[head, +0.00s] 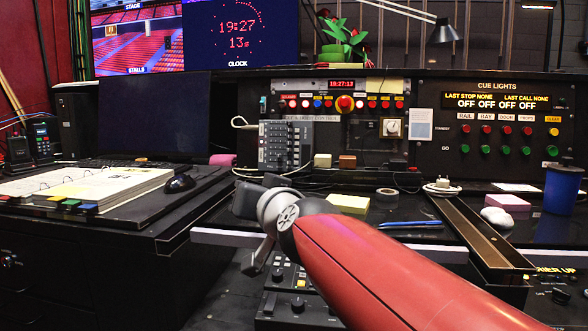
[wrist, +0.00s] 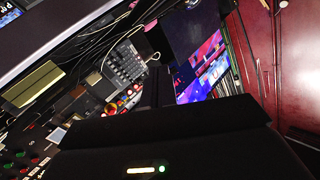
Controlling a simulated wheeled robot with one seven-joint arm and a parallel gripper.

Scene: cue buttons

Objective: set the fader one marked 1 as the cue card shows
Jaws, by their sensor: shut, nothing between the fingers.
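My gripper (head: 250,199) is at the end of my red arm in the head view, in the air in front of the desk. It is shut and empty, and its fingertips are hard to make out. A dark housing of mine with a green light fills the lower wrist view. A grey control unit with rows of small controls (head: 285,146) stands at the back of the desk, beyond my gripper. It also shows in the wrist view (wrist: 124,64). I cannot make out a fader marked 1. A pale card (head: 422,123) is on the back panel, its content too small to read.
A low black control box (head: 290,290) lies below my gripper. An open binder (head: 85,186) and a mouse (head: 179,183) are at left. A tape roll (head: 387,194), blue pen (head: 410,225), white plug (head: 441,186) and blue cup (head: 562,188) are at right. White cables cross the desk.

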